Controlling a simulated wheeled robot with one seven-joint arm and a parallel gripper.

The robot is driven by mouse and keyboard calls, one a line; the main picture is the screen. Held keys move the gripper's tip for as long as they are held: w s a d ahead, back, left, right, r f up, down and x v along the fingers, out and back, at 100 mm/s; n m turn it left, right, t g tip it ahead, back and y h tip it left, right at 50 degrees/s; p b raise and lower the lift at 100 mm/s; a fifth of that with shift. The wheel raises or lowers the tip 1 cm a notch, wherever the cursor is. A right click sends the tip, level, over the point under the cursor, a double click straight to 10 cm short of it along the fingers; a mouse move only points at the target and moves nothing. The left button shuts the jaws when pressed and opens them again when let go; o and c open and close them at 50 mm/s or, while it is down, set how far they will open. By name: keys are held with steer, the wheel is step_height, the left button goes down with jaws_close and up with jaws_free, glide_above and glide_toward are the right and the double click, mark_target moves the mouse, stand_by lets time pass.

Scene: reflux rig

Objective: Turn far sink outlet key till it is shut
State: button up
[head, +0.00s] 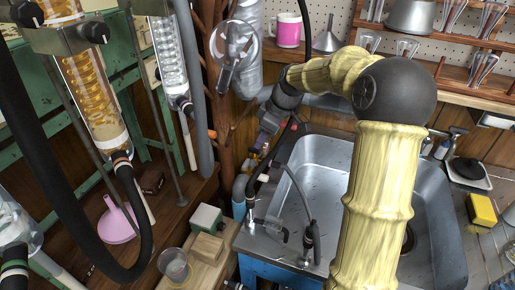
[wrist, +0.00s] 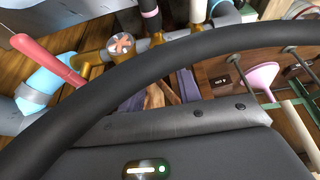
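My gripper (head: 257,153) hangs just left of the sink's far left corner, pointing down. In the wrist view its two purple-grey fingers (wrist: 162,95) show apart, with brown wood between them and no object seen in the grip. A black hose crosses in front and hides part of them. On the sink's left rim stand two outlets with dark hoses: a farther one (head: 251,222) and a nearer one (head: 311,242). A grey lever (head: 278,233) shows beside the farther outlet. I cannot tell for sure which part is the far key or how it is turned.
The steel sink (head: 317,160) lies right of my gripper, partly behind my arm. The wrist view shows a red lever (wrist: 48,60), a round valve knob (wrist: 121,46) and a pink funnel (wrist: 258,77). A beaker (head: 174,265) and wooden block (head: 206,248) stand at the front left.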

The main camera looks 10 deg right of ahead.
mark_target(255, 149)
steer(key=x, duration=0.4)
steer(key=shift+f+b, duration=0.2)
steer(key=shift+b, duration=0.15)
jaws_close()
